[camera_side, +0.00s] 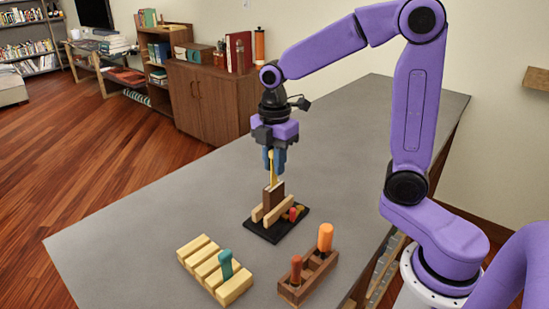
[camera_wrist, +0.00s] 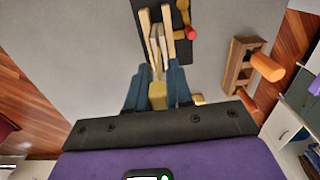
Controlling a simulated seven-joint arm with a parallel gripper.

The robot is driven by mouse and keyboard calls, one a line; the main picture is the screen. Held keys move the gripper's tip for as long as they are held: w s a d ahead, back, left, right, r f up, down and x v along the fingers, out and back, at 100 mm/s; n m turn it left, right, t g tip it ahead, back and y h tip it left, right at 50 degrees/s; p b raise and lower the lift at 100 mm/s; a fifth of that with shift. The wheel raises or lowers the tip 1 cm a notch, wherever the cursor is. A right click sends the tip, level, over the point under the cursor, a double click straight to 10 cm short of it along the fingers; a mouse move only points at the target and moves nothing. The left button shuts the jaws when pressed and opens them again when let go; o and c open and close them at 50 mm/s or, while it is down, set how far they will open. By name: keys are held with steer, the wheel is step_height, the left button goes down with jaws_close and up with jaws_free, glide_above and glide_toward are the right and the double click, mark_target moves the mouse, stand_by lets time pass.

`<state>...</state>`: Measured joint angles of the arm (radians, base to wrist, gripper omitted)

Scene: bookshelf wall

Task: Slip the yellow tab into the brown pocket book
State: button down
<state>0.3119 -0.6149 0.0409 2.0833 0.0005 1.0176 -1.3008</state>
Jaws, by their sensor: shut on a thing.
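The yellow tab (camera_side: 271,170) is upright between the blue fingers of my gripper (camera_side: 273,161), which is shut on it. The brown pocket book (camera_side: 274,196) stands upright on a black base (camera_side: 262,235), between two pale wooden rails. The tab's lower end is at the book's top edge; I cannot tell whether it is inside the pocket. In the wrist view the tab (camera_wrist: 157,95) shows between the fingertips (camera_wrist: 157,85), with the book (camera_wrist: 157,45) just beyond, its pale inner faces showing between the rails.
Red and yellow pieces (camera_side: 293,214) sit on the base beside the rails. A slotted pale block (camera_side: 235,288) holds a teal peg (camera_side: 225,263). A brown rack (camera_side: 292,291) holds an orange cylinder (camera_side: 325,238) and a red one (camera_side: 296,268). The grey table (camera_side: 150,220) is clear at left.

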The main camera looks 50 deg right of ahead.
mark_target(274, 185)
steer(key=shift+f, duration=1.85)
steer(key=c, duration=0.5)
jaws_free()
steer(key=shift+c, duration=0.2)
steer(key=shift+r, duration=3.5)
steer(key=shift+s, duration=0.1)
steer(key=s+f+m, duration=0.2)
steer(key=s+m, duration=0.1)
steer(key=s, duration=0.8)
steer(key=s+a+f+m, duration=0.1)
steer(key=s+f+m, duration=0.1)
steer(key=s, duration=1)
steer(key=shift+f+m, duration=0.4)
steer(key=shift+f, duration=0.3)
